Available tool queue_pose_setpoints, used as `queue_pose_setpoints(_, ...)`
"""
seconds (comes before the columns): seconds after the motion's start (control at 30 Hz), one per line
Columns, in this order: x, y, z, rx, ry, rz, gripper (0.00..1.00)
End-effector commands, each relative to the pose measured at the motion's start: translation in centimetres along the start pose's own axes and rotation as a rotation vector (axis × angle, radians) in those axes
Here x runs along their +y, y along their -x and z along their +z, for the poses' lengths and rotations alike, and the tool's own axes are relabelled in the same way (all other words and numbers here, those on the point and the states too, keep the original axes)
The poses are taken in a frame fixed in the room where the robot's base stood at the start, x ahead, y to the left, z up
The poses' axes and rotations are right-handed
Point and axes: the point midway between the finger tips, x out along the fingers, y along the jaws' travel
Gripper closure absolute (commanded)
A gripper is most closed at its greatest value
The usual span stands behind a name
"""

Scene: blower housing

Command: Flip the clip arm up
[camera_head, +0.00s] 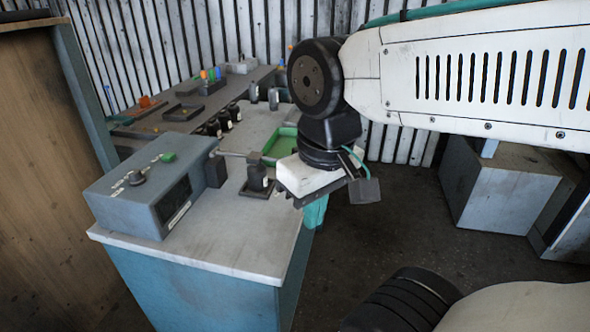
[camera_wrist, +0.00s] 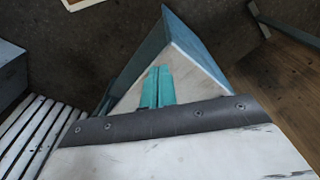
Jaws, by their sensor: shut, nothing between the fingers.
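My gripper (camera_head: 316,212) hangs at the right edge of the workbench (camera_head: 230,256) in the head view, mostly hidden behind the white wrist housing. In the wrist view its two teal fingers (camera_wrist: 157,88) are together with nothing between them. A corner of the pale bench top (camera_wrist: 186,60) lies beyond them. I cannot make out the clip arm for certain in either view. A small dark upright part (camera_head: 258,178) with a white label stands on the bench, left of my gripper. A green tray (camera_head: 282,146) lies behind it, partly hidden by my wrist.
A grey control box (camera_head: 150,190) with a knob and a green button stands on the bench's left. Several dark labelled parts (camera_head: 222,120) stand farther back. A wooden panel (camera_head: 45,150) is at far left, a grey cabinet (camera_head: 500,190) at right. The bench's front is clear.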

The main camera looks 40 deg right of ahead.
Motion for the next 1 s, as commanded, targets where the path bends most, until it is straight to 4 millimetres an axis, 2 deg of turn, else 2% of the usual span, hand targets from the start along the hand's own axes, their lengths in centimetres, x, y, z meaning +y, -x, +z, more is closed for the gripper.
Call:
queue_pose_setpoints(0.17,-0.1,-0.4,-0.3,-0.044,-0.044,-0.031,1.0)
queue_pose_setpoints(0.27,-0.5,-1.2,-1.1,-0.127,-0.132,-0.096,1.0)
queue_pose_setpoints(0.47,-0.4,-3.4,-4.3,-0.355,-0.435,-0.338,1.0)
queue_pose_setpoints(0.57,0.3,-4.6,-6.6,-0.452,-0.603,-0.484,1.0)
queue_pose_setpoints(0.67,1.7,-5.9,-9.0,-0.531,-0.772,-0.639,1.0)
queue_pose_setpoints(0.77,3.9,-7.4,-11.5,-0.593,-0.942,-0.805,1.0)
queue_pose_setpoints(0.87,7.0,-9.2,-13.8,-0.634,-1.113,-0.981,1.0)
queue_pose_setpoints(1.0,12.7,-12.2,-16.1,-0.654,-1.347,-1.239,1.0)
